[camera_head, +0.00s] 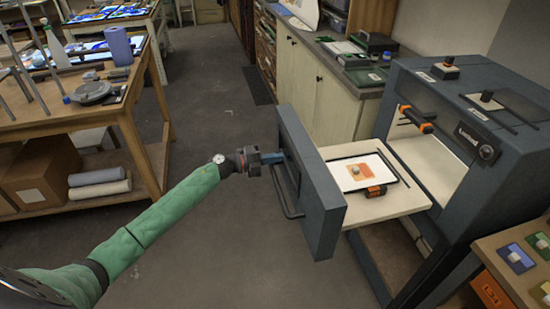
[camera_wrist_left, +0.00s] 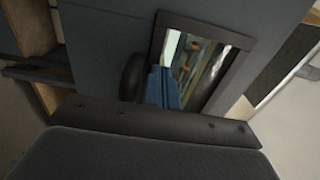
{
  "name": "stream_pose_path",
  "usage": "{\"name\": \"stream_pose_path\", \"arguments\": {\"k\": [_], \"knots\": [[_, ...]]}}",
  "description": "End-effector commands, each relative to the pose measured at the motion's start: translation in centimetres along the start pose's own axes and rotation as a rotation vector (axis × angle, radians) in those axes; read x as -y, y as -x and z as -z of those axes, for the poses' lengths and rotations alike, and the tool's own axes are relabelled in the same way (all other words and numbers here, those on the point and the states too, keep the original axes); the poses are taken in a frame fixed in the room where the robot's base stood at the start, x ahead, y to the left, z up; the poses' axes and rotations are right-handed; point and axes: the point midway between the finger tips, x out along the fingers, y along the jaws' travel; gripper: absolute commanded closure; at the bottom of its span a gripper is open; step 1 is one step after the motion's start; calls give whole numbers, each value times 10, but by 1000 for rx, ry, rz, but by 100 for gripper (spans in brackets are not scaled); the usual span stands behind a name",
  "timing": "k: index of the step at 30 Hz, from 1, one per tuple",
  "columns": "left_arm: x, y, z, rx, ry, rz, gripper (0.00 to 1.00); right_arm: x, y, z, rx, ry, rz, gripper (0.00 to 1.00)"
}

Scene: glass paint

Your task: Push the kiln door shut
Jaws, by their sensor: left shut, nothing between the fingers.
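The kiln (camera_head: 450,150) is a dark grey cabinet at the right in the head view. Its door (camera_head: 318,200) is a thick grey panel standing away from the kiln's front, with a pale shelf (camera_head: 405,203) between them. The door has a bar handle (camera_head: 283,195) and a window. My left gripper (camera_head: 280,157) is shut and empty, its blue fingers at the door's outer face. In the left wrist view the fingers (camera_wrist_left: 163,88) are beside the door's window (camera_wrist_left: 200,68). I cannot tell whether they touch it. My right gripper is not in view.
A tray with a white sheet and orange patch (camera_head: 363,172) lies on the shelf. A wooden table (camera_head: 100,95) is at the left and a cabinet (camera_head: 318,92) behind. The floor before the door is clear.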

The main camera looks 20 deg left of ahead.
Motion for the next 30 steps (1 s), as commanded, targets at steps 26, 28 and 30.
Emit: {"name": "stream_pose_path", "arguments": {"k": [26,28,30], "knots": [[2,-142,0,-2,-2,3,100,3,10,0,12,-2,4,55],[2,-161,0,-2,-2,2,100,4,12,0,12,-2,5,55],[1,-181,0,-2,-1,2,100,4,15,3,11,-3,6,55]]}}
